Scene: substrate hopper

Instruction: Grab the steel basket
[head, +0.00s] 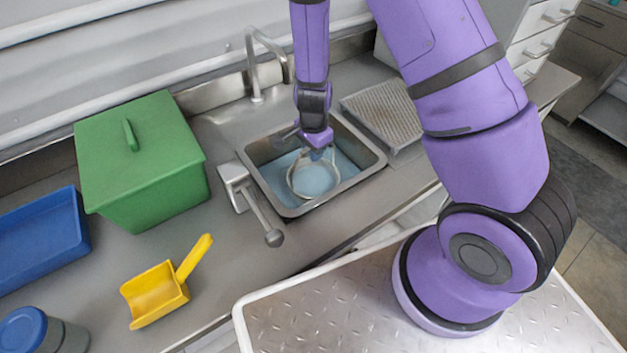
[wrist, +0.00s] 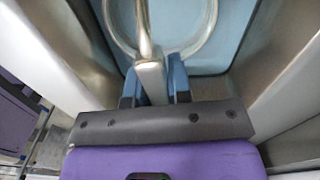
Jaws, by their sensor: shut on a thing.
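The steel basket (head: 291,182) is a round metal ring with a handle, down in the sink over its pale blue bottom. Its ring and handle also show in the wrist view (wrist: 151,75). My gripper (head: 318,153) reaches down into the sink from above. In the wrist view its two blue-grey fingers (wrist: 153,88) are shut on the upright handle of the basket. The basket's lower part is hard to make out, so I cannot tell whether it touches the sink bottom.
The sink (head: 281,210) has raised steel walls close around. A lever with a grey knob (head: 273,238) stands at its front left, a faucet (head: 256,75) behind. A green lidded bin (head: 150,165), yellow scoop (head: 158,293) and blue tray (head: 40,240) lie left; a ribbed drainer (head: 383,110) lies right.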

